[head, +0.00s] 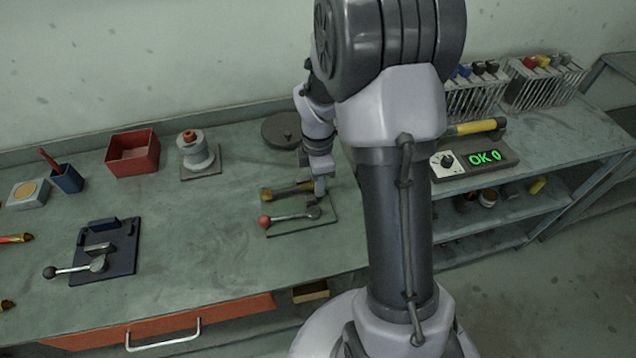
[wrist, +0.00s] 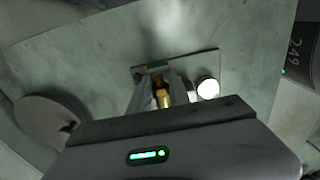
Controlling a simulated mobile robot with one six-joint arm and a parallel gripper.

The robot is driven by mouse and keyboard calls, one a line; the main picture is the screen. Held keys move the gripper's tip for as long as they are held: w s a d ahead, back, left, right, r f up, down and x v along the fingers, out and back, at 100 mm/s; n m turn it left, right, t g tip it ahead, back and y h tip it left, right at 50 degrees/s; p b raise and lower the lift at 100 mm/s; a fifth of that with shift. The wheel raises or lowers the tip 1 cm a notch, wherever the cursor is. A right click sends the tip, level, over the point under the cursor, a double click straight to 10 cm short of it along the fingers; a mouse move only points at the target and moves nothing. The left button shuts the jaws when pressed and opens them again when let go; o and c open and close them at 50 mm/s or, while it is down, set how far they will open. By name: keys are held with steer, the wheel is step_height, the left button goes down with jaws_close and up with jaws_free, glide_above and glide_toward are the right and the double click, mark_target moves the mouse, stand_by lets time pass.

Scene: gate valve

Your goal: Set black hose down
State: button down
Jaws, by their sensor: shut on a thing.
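The black hose (head: 287,190), a short dark piece with brass-coloured ends, is at a small plate (head: 318,227) on the bench. My gripper (head: 320,187) reaches down at its right end and is shut on it. In the wrist view, a brass part of the hose (wrist: 163,98) shows between the fingers (wrist: 160,92); the rest of it is hidden by my gripper. I cannot tell whether the hose touches the plate or hangs just above it.
A lever with a red ball end (head: 290,218) lies close in front of the hose. A dark round disc (head: 283,130) is behind. A dark clamp fixture (head: 105,252), red bin (head: 132,153) and spool (head: 194,152) stand left. Bare bench (head: 190,235) lies between the fixture and plate.

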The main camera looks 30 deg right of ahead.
steer(key=shift+s+f+b, duration=0.25)
steer(key=shift+f+b, duration=0.1)
steer(key=shift+f, duration=0.15)
steer(key=c, duration=1.3)
jaws_free()
steer(key=shift+a+f, duration=0.1)
steer(key=shift+o, duration=0.5)
steer(key=shift+s+f, duration=0.1)
steer(key=s+a+r+m+t+p, duration=0.1)
steer(key=a+r+m+p, duration=0.15)
steer(key=r, duration=0.75)
steer(key=a+r+m+p, duration=0.1)
steer(key=r+m+p, duration=0.15)
steer(key=r, duration=0.75)
steer(key=s+a+r+m+t+y, duration=0.1)
steer(key=s+a+r+m+t, duration=0.1)
steer(key=s+a+r+m, duration=0.2)
steer(key=s+a+r+m+t+y, duration=0.1)
steer(key=s+a+r+m, duration=0.3)
steer(key=s+a+m, duration=0.4)
steer(key=s+m+t, duration=0.1)
steer(key=s+m, duration=0.1)
steer(key=s, duration=0.1)
steer(key=shift+s+a+t, duration=0.3)
steer(key=shift+t, duration=0.1)
